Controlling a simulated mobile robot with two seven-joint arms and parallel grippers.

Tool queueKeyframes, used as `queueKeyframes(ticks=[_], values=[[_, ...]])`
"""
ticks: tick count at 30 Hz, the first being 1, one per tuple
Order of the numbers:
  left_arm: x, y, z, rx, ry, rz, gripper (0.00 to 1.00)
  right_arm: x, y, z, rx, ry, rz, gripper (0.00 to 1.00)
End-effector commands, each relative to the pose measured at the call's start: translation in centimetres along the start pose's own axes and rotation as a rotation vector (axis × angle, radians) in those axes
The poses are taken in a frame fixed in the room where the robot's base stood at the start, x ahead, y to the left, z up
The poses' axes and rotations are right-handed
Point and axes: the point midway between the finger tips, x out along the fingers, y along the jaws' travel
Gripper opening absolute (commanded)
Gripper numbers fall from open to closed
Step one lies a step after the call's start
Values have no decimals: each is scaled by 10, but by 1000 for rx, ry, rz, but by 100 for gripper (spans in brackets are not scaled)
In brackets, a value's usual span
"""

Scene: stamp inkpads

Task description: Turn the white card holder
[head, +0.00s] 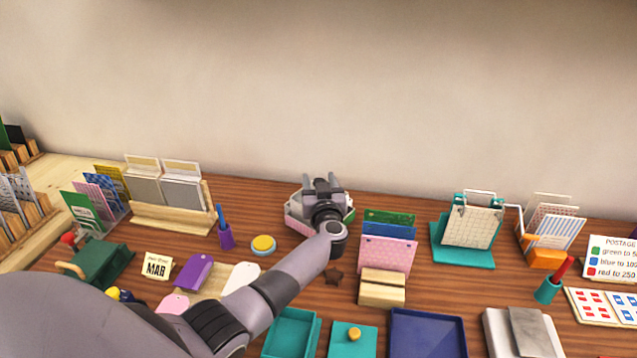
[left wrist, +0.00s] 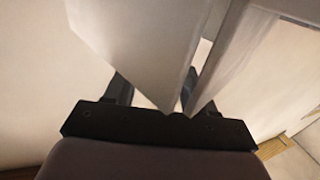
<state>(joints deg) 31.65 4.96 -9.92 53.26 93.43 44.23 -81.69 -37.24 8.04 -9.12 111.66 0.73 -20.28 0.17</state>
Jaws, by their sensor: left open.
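The white card holder (head: 294,211) stands on the wooden table near the wall, left of the middle in the head view. Pink and green edges show at its sides, and my gripper hides most of it. My left gripper (head: 321,184) is over the holder, with its jaws open. In the left wrist view, large white panels (left wrist: 130,42) fill the space in front of the open jaws. A second pale panel (left wrist: 235,60) stands to their right. I cannot tell whether a finger touches a panel. My right gripper is in neither view.
Pink, blue and green cards in a wooden block (head: 382,288) stand close to the right of my forearm. A yellow-topped round tin (head: 263,244) and a purple pen cup (head: 226,236) are to the left. A teal stand (head: 462,250) is farther right.

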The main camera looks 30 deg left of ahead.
Motion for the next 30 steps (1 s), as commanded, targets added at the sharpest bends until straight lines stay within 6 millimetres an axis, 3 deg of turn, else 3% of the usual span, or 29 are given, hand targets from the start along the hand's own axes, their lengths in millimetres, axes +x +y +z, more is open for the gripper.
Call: queueKeyframes(ticks=[16, 28, 30], values=[[-62, -1, 1, 1, -3, -2, 55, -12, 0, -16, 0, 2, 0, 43], [-71, -1, 1, 2, -1, -2, 55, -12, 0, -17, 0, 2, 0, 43], [-71, -1, 0, 2, 1, -3, 59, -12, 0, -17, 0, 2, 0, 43]])
